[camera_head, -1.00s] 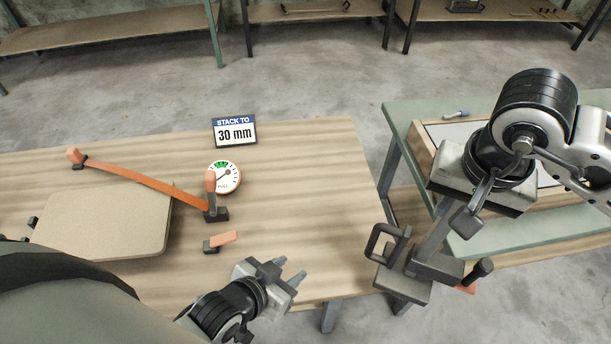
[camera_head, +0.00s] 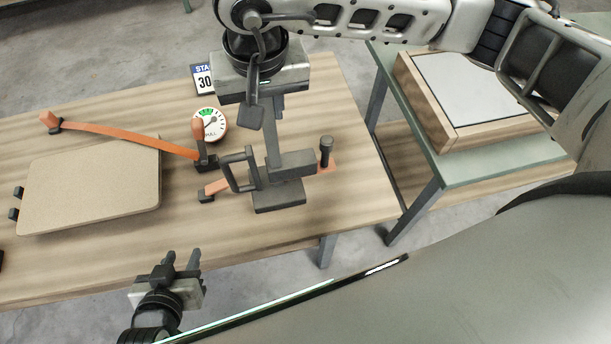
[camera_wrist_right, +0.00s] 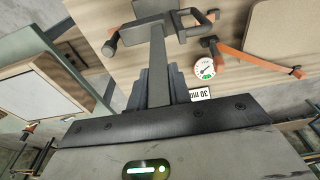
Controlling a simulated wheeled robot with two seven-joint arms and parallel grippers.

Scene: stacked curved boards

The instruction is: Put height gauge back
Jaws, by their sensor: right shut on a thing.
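The height gauge (camera_head: 272,145) is a dark grey upright column on a heavy block base, with a loop handle on its left and a black knob on its right. My right gripper (camera_head: 252,108) is shut on the upper column and holds the gauge over the right part of the wooden table. I cannot tell whether its base touches the tabletop. In the right wrist view the height gauge (camera_wrist_right: 158,62) stands out between the fingers. My left gripper (camera_head: 182,259) is open and empty at the table's front edge, fingers apart.
The wooden table (camera_head: 330,205) holds a beige board (camera_head: 95,190), an orange strap (camera_head: 130,138), a round dial (camera_head: 211,124) and a "30 mm" sign (camera_head: 204,80), partly hidden. A small orange lever (camera_head: 215,187) lies close left of the gauge. A green side table (camera_head: 480,170) bears a wood-framed tray (camera_head: 440,110).

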